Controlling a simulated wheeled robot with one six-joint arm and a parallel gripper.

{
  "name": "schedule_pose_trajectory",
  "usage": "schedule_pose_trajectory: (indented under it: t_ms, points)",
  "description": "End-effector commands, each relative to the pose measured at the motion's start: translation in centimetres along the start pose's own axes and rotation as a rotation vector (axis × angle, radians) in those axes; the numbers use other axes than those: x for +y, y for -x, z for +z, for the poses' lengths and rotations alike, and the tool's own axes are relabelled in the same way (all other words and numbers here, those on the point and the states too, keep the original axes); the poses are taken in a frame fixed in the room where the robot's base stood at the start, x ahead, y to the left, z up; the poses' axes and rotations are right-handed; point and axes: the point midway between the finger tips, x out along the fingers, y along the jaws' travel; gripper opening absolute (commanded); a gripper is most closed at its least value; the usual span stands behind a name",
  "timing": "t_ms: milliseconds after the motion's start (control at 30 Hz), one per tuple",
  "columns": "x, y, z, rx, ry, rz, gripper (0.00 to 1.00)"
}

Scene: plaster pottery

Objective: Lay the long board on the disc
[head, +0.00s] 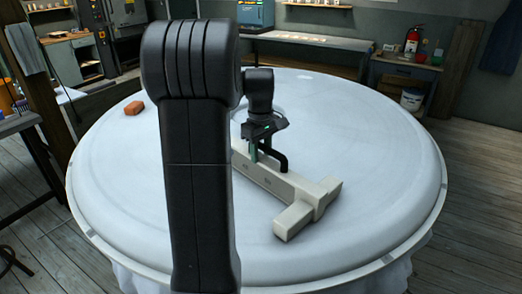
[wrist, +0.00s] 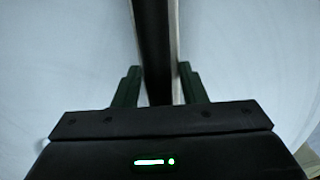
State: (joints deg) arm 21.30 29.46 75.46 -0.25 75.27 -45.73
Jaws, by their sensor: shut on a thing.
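A cream, long, T-shaped piece (head: 262,178), with a crosspiece (head: 308,208) at its near right end, lies low over the white round top. I take it to be the long board. A curved black grip (head: 281,161) rises from it. My gripper (head: 266,150) is above its far part, fingers pointing down. In the wrist view the fingers (wrist: 158,84) stand on both sides of a dark bar (wrist: 152,40), with thin pale edges behind it, and are shut on it. My arm hides the board's far left end. Whether the board touches the surface I cannot tell.
The large white round top (head: 390,190) fills the middle; it may be the disc. A bench (head: 315,50), a bucket (head: 411,99) and a fire extinguisher (head: 412,45) stand behind. The right side is clear.

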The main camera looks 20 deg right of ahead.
Motion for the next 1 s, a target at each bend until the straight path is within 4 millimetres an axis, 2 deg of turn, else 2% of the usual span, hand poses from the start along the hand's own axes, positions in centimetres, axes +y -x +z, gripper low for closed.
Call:
schedule_pose_trajectory:
  t_ms: [200,233,333,567,733,867,1000]
  points:
    - [0.1,0.2,0.0,0.002,0.0,0.004,0.02]
    - [0.1,0.2,0.0,0.002,0.0,0.004,0.44]
    - [0.1,0.2,0.0,0.002,0.0,0.003,0.63]
    - [-0.1,-0.2,0.0,-0.002,0.0,-0.003,0.63]
    - [0.0,0.7,0.0,-0.001,0.0,-0.001,0.63]
    - [0.0,2.8,0.0,0.002,0.0,0.002,0.63]
    - [0.0,6.1,-0.1,0.003,0.0,0.003,0.63]
